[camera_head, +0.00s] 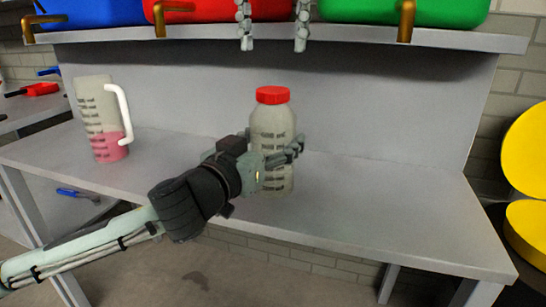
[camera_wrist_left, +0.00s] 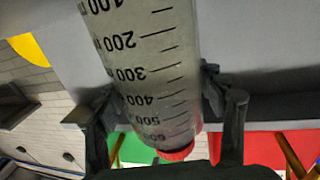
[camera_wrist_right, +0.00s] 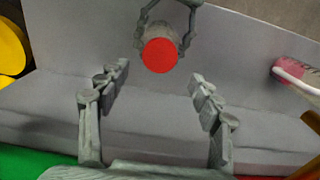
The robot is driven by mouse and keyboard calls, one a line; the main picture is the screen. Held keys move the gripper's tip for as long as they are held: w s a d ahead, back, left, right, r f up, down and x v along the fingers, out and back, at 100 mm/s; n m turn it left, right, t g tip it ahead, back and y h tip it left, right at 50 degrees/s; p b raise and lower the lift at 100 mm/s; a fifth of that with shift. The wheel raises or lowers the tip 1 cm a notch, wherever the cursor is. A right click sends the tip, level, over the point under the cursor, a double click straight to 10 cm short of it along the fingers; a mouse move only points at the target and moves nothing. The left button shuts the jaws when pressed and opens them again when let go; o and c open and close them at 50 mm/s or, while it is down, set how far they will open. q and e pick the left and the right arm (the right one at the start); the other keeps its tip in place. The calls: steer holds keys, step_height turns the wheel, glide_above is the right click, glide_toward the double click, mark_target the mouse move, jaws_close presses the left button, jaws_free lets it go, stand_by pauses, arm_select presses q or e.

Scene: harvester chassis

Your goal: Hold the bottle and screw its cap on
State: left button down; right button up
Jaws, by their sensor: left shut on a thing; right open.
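The bottle (camera_head: 272,128), pale with dark scale marks, stands upright at the middle of the grey bench. Its red cap (camera_head: 272,95) sits on top of the neck; how tightly it sits cannot be told. My left gripper (camera_head: 278,156) is shut around the bottle's body, and its fingers flank the bottle (camera_wrist_left: 150,60) in the left wrist view, with the cap (camera_wrist_left: 177,153) at the bottle's far end. My right gripper (camera_head: 272,42) is open and empty, fingers down, above the cap and apart from it. In the right wrist view the cap (camera_wrist_right: 159,55) shows beyond the spread fingertips.
A measuring jug (camera_head: 97,105) with pink liquid and a white handle stands on the bench at left. A shelf (camera_head: 350,38) above the back carries blue, red and green bins (camera_head: 400,10). Yellow round objects (camera_head: 525,150) are at far right. The bench right of the bottle is clear.

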mark_target(273, 89)
step_height(273, 89, down, 8)
steer(key=shift+r, duration=0.25)
steer(key=shift+c, duration=0.2)
steer(key=c, duration=1)
steer(key=o, duration=1.1)
steer(key=shift+r, duration=2.3)
steer(key=o, duration=0.6)
arm_select(q)
steer(key=shift+c, duration=0.7)
jaws_free()
